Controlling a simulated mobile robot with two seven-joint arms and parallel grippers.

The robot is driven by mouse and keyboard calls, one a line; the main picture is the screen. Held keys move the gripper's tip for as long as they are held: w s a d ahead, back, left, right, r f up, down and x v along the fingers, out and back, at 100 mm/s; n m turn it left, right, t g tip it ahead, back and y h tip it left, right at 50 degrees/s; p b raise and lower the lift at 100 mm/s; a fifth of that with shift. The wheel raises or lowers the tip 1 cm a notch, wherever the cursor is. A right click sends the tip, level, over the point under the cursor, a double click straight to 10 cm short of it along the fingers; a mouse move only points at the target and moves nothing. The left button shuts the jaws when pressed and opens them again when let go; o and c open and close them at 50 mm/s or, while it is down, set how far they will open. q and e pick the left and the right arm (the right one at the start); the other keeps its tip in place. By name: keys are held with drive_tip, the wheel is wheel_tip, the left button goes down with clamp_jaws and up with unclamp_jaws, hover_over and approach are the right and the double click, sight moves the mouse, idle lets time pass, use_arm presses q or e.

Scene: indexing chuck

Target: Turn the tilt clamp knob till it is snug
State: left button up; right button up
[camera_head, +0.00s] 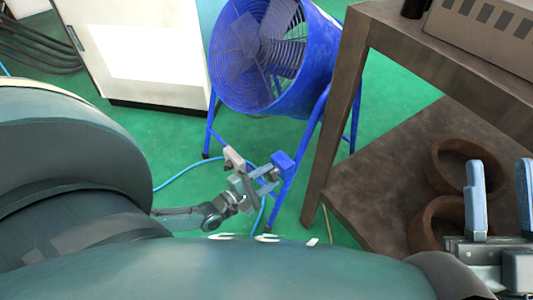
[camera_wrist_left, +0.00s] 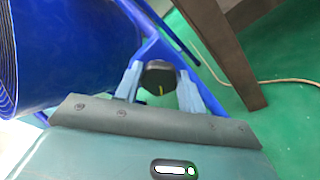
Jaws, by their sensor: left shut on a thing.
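The tilt clamp knob (camera_wrist_left: 160,76) is dark and round, with a small yellow mark, and shows between my left fingers in the left wrist view. My left gripper (camera_wrist_left: 160,82) is shut on it, one finger on each side. In the head view my left gripper (camera_head: 271,178) is at the blue frame of the drum fan (camera_head: 232,62), and I cannot make out the knob there. The fan's blue drum (camera_wrist_left: 75,50) fills the left of the wrist view. My right gripper (camera_head: 500,190) is open and empty at the lower right of the head view.
A brown workbench (camera_head: 340,150) with a lower shelf stands to the right, with brown rings (camera_head: 435,225) on the shelf. A white cabinet (camera_head: 140,50) stands behind left. A blue cable (camera_head: 180,176) crosses the green floor. Fan legs stand close to my left gripper.

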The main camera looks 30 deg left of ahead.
use_arm(q)
drive_tip(key=m, duration=0.4)
drive_tip(key=m+p, duration=0.1)
drive_tip(key=m, duration=0.3)
drive_tip(key=m+p, duration=0.1)
drive_tip(key=m, duration=0.3)
drive_tip(key=shift+f+m+y, duration=0.3)
use_arm(e)
drive_tip(key=f+m+h, duration=0.2)
drive_tip(key=f+m+g+h, duration=0.1)
drive_tip(key=shift+s+a+f, duration=0.2)
drive_tip(key=shift+s+f, duration=0.05)
drive_tip(key=shift+s, duration=0.05)
use_arm(q)
drive_tip(key=o, duration=0.9)
drive_tip(key=shift+p, duration=0.3)
drive_tip(key=shift+o, duration=0.2)
drive_tip(key=shift+s, duration=0.1)
use_arm(e)
drive_tip(key=shift+s, duration=0.1)
